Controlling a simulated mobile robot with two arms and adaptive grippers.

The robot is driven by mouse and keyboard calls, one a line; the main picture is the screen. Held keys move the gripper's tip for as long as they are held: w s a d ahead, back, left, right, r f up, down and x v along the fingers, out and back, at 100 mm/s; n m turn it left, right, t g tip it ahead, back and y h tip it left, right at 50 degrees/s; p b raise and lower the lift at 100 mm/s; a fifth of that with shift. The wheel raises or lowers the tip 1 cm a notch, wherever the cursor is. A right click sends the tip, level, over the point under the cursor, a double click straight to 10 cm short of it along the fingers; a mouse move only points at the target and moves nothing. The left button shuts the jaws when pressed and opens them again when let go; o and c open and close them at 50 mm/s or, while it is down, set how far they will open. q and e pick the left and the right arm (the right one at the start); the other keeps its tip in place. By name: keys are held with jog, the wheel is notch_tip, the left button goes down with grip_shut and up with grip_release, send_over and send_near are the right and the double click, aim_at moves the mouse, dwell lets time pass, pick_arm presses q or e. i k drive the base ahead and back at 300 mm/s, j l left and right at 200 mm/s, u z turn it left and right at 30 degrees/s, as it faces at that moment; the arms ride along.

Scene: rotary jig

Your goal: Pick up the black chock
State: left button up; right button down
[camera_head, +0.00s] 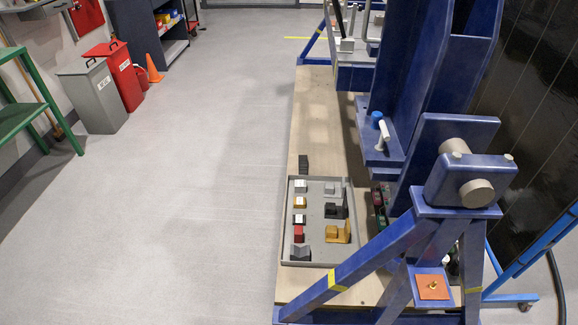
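A small black ridged block (303,164), which may be the black chock, stands on the wooden platform just beyond the far edge of a shallow grey tray (289,222). Inside the tray at the front left is a dark block (300,252) with a grey face. A dark grey block (333,210) sits in the tray's right column. Which of these dark pieces is the black chock I cannot tell for sure. Neither of my grippers shows in the head view.
The tray also holds a red block (298,234) and a yellow block (338,233). The blue jig frame (440,150) stands close along the tray's right side, and its sloping leg crosses the near right corner. The grey floor (200,200) to the left is clear.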

aim_at(302, 159)
jog(key=j+u, duration=0.15)
jog(key=u, duration=0.3)
jog(key=j+u, duration=0.2)
jog(key=u, duration=0.25)
jog(key=j+u, duration=0.2)
jog(key=u, duration=0.25)
jog(key=i+j+z, duration=0.15)
jog(key=i+j, duration=0.15)
jog(key=i+j+z, duration=0.2)
jog(key=j, duration=0.3)
jog(key=i+j+z, duration=0.15)
jog(key=i+j, duration=0.15)
jog(key=j, duration=0.15)
jog(key=i+l+z, duration=0.1)
jog(key=i+z, duration=0.3)
jog(key=i+j+z, duration=0.1)
jog(key=i+z, duration=0.3)
jog(key=i, duration=0.2)
jog(key=i+j+z, duration=0.25)
jog(key=i+z, duration=0.15)
jog(key=i+j+z, duration=0.15)
jog(key=i+z, duration=0.35)
jog(key=i+j+z, duration=0.3)
jog(key=z, duration=0.15)
jog(key=i+j+z, duration=0.65)
jog(key=j+z, duration=0.35)
